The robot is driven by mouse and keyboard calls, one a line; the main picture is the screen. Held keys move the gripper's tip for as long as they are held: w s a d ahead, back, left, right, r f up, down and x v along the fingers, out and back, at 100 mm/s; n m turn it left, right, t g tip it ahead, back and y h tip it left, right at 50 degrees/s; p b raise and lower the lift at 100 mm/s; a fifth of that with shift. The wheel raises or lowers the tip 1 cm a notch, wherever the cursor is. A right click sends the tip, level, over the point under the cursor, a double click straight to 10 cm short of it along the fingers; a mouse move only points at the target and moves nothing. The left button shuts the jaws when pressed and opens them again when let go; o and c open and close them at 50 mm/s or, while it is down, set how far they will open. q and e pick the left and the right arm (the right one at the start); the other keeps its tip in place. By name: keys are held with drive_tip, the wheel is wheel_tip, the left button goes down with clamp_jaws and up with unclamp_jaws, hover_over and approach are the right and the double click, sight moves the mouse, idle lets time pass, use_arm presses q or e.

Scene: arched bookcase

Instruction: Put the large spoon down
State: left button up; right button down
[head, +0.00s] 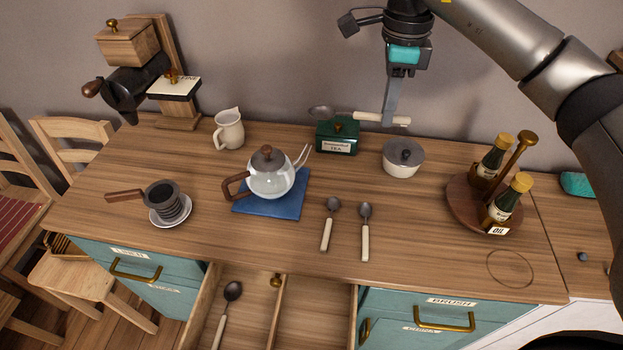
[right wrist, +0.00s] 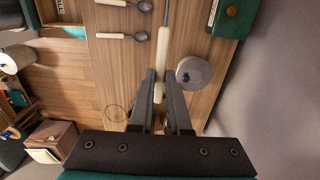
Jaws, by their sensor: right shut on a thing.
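My right gripper (head: 389,116) is shut on the large spoon (head: 365,117), gripping its cream handle. The spoon is held roughly level above the back of the counter, its grey bowl pointing left near the green tea box (head: 337,136). In the right wrist view the spoon's handle (right wrist: 163,48) passes between the fingers (right wrist: 161,78). Two smaller spoons with cream handles, one (head: 327,232) and another (head: 365,238), lie side by side on the wooden counter (head: 420,235). My left gripper is not in view.
A white lidded pot (head: 404,165) stands just below and right of my right gripper. A glass teapot (head: 270,180) sits on a blue mat (head: 270,211). A bottle stand (head: 462,203) is at the right. An open drawer (head: 205,305) holds a dark spoon (head: 232,292). The counter's middle right is clear.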

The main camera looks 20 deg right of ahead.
sight(369, 194)
wheel_tip(369, 194, down, 20)
drive_tip(key=shift+b, duration=0.8)
drive_tip(key=shift+f, duration=0.2)
drive_tip(key=c, duration=0.9)
unclamp_jaws()
drive_tip(key=shift+r, duration=0.1)
